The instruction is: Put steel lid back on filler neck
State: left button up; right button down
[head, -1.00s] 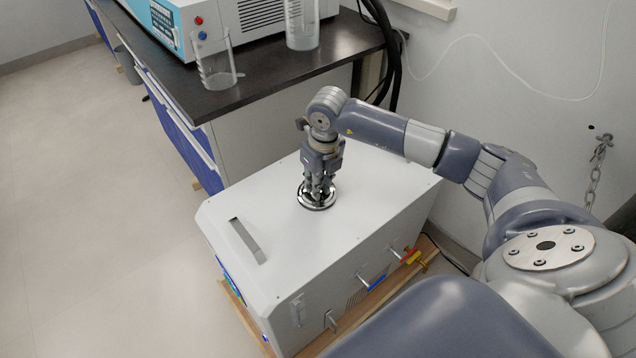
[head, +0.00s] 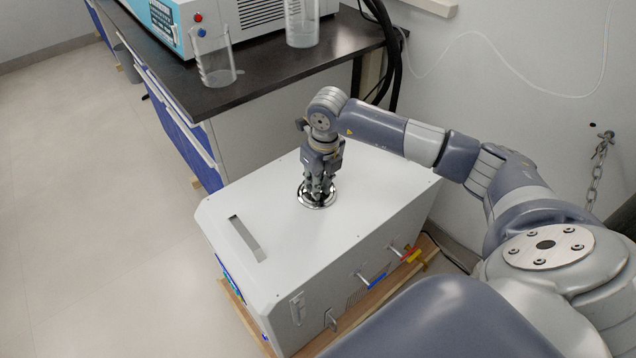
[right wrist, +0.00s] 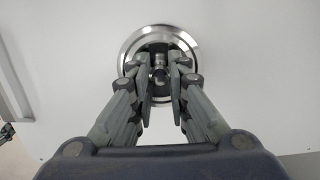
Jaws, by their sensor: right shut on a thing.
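The steel lid (right wrist: 132,52) is a round shiny disc with a knob (right wrist: 159,60) in its middle. In the head view the lid (head: 304,200) shows as a bright ring on the top of the white distiller box (head: 290,250). My right gripper (head: 318,196) points straight down over it. In the right wrist view the right gripper (right wrist: 160,85) has its two fingers on either side of the knob, shut on it. The lid looks level and sits at the filler neck's place. The neck itself is hidden under it. My left gripper is in neither view.
A dark bench (head: 270,85) stands behind the box, with a glass beaker (head: 215,65) near its front edge, a second beaker (head: 301,25) and a blue and white machine (head: 230,15). Valve handles (head: 372,281) stick out of the box's near side. The box top around the lid is clear.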

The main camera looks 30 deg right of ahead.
dwell(0.4)
jog(key=c, duration=1.5)
grip_release()
jog(key=shift+o, duration=0.2)
notch_tip(320, 180, up, 12)
jog(key=s, duration=0.1)
jog(key=shift+s, duration=0.2)
jog(key=shift+f, duration=0.15)
